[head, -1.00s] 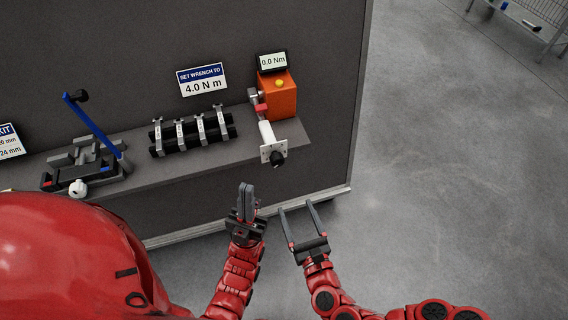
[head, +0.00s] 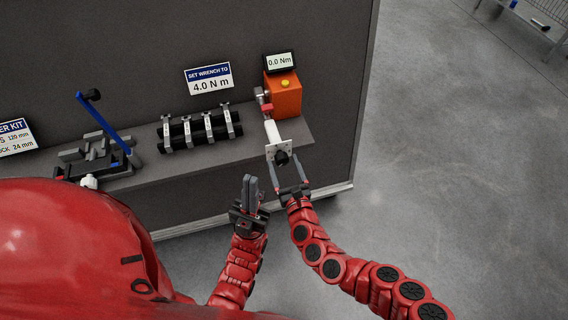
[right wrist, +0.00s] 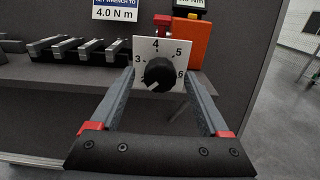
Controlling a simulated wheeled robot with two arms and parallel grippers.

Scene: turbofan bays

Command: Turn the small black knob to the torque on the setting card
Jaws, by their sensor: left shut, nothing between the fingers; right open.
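The small black knob (head: 282,158) sits on a white dial plate (head: 272,149) at the end of a white wrench body (head: 272,133). In the right wrist view the knob (right wrist: 158,74) has a white pointer mark aimed lower left, near the 2; the plate shows 3, 4, 5 and 6. The setting card (head: 208,78) reads 4.0 N m. My right gripper (head: 286,164) is open, with a finger on either side of the knob; contact cannot be told. My left gripper (head: 250,182) is shut and empty, left of and below the knob.
An orange tester (head: 284,98) with a display (head: 280,61) reading 0.0 Nm stands behind the wrench. Black cylinders in grey clamps (head: 200,130) and a blue-handled fixture (head: 104,120) stand along the shelf to the left. Open floor lies right.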

